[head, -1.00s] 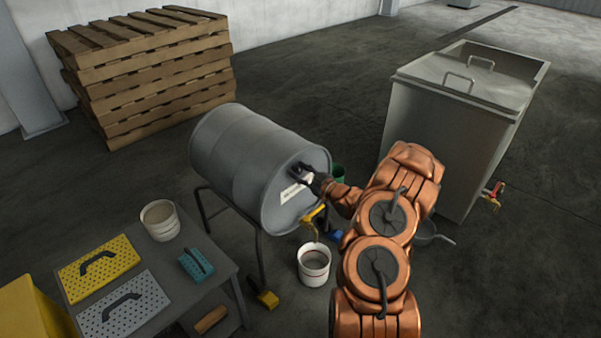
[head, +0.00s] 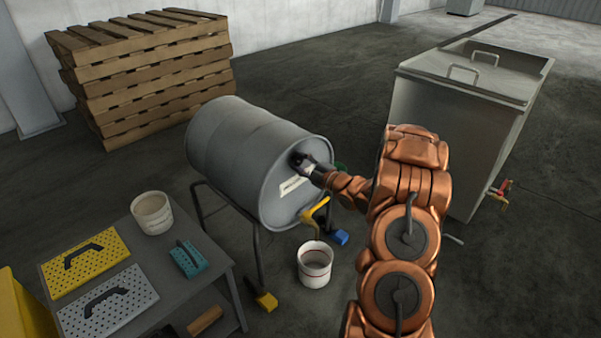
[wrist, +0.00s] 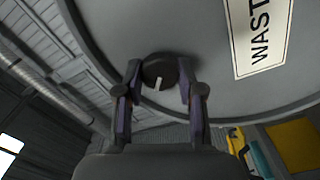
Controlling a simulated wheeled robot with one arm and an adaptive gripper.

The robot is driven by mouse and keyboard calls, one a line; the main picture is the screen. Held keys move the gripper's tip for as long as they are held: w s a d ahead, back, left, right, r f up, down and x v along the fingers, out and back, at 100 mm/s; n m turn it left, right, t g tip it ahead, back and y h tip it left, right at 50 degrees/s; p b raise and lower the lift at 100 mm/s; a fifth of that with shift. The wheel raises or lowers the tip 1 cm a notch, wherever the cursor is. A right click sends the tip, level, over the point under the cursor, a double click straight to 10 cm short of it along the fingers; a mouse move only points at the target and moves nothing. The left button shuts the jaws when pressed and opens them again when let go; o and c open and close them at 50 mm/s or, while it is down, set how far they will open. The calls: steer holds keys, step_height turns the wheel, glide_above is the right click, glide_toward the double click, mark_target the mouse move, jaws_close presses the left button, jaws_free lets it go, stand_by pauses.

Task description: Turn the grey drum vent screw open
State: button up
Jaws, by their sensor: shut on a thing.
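The grey drum (head: 245,160) lies on its side on a dark stand, its flat end facing right toward my arm. The vent screw (wrist: 160,71) is a round dark knob with a pale mark, near the rim of that end in the wrist view. My gripper (wrist: 159,84) is shut on the vent screw, one finger on each side. In the head view my gripper (head: 305,163) is at the upper part of the drum end and hides the screw. A white label (wrist: 259,38) reading "WAST" is beside the screw.
A yellow tap (head: 316,212) is low on the drum end, above a white bucket (head: 315,265) on the floor. A grey table (head: 160,285) with perforated plates is at left. A steel tank (head: 450,140) stands right. Stacked pallets (head: 140,75) are behind.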

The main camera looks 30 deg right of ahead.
steer(key=n+b, duration=0.2)
steer(key=b, duration=0.1)
steer(key=f+n+b, duration=0.1)
steer(key=n+b, duration=0.1)
steer(key=b, duration=0.2)
steer(key=shift+s, duration=0.1)
steer(key=n+b, duration=0.2)
steer(key=b, duration=0.1)
steer(key=shift+r+n+b, duration=0.1)
steer(key=shift+n+b, duration=0.2)
steer(key=shift+b, duration=0.1)
steer(key=shift+r+n+b, duration=0.15)
steer(key=shift+n+b, duration=0.35)
steer(key=shift+b, duration=0.1)
steer(key=shift+r, duration=0.1)
steer(key=o, duration=1.1)
steer(key=shift+o, duration=0.2)
steer(key=v, duration=1.2)
steer(key=shift+r, duration=0.15)
